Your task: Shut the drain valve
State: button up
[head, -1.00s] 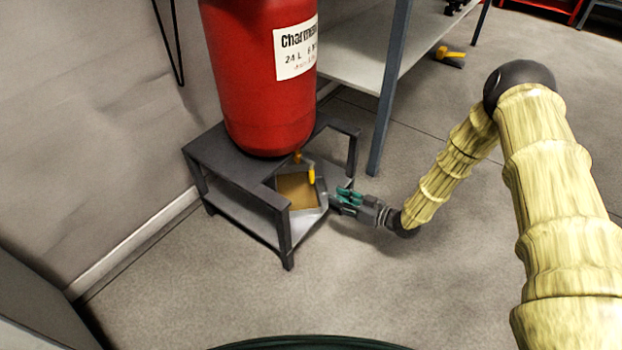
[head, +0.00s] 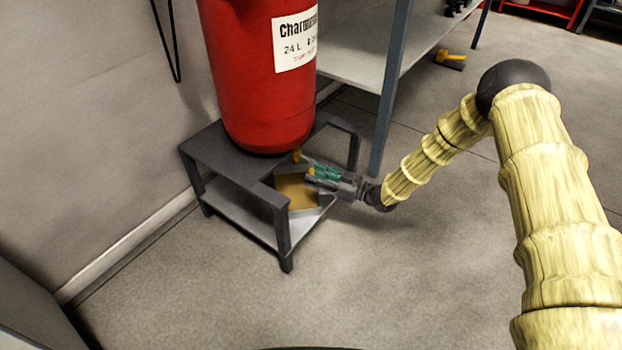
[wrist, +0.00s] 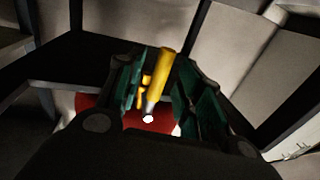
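A red tank (head: 265,105) stands on a dark metal stand (head: 222,152). The drain valve under it shows a yellow handle (wrist: 161,68), seen in the wrist view between my gripper's fingers; in the head view a yellow part (head: 297,155) shows below the tank's edge. My gripper (head: 315,172) is at the stand's open right side, just under the tank. In the wrist view its two green-padded fingers (wrist: 158,85) are apart, one on each side of the handle. I cannot tell whether either finger touches it. The valve body is mostly hidden by the gripper.
A tray with brownish contents (head: 297,206) sits on the stand's lower shelf, below my gripper. A stand leg (head: 283,235) is near on the left. A grey shelf unit (head: 350,62) stands behind. The floor in front is clear.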

jog(key=shift+x, duration=1)
grip_shut()
